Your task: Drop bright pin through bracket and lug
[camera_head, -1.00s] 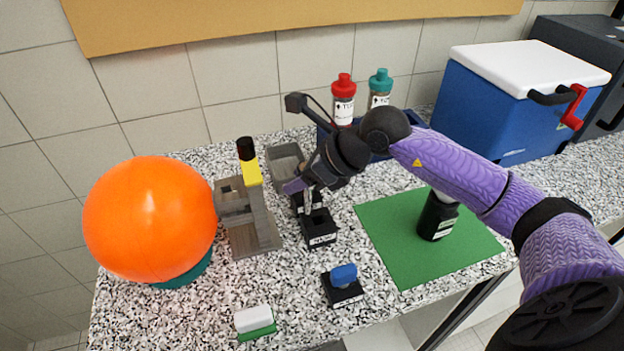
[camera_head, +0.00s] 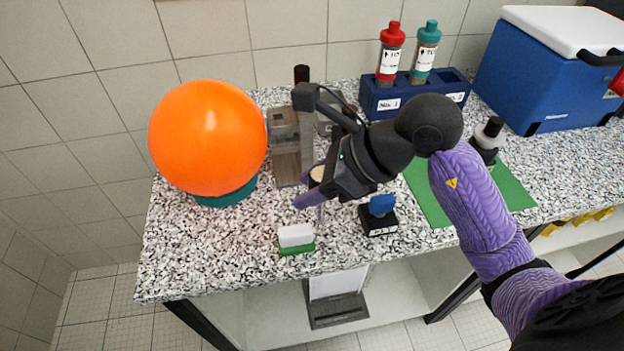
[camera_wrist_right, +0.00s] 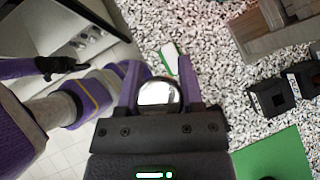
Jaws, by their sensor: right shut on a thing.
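My right gripper (camera_head: 312,188) is shut on the bright pin, raised above the counter's front part. The pin's pale round head (camera_head: 317,174) shows between the fingers and its thin shaft hangs below. In the right wrist view the shiny round head (camera_wrist_right: 157,93) sits between the purple fingers. The grey-brown bracket fixture (camera_head: 285,160) stands behind the gripper, partly covered by it; it also shows at the top right of the wrist view (camera_wrist_right: 268,30). A black cylinder (camera_head: 301,74) stands up there. The lug is not clearly visible. My left gripper is not visible in the head view.
An orange ball (camera_head: 208,138) sits left of the fixture. A white-green block (camera_head: 296,238) and a blue-topped black block (camera_head: 380,213) are near the front edge. Black socket blocks (camera_wrist_right: 268,98) show in the wrist view. A blue bottle rack (camera_head: 415,94) stands behind.

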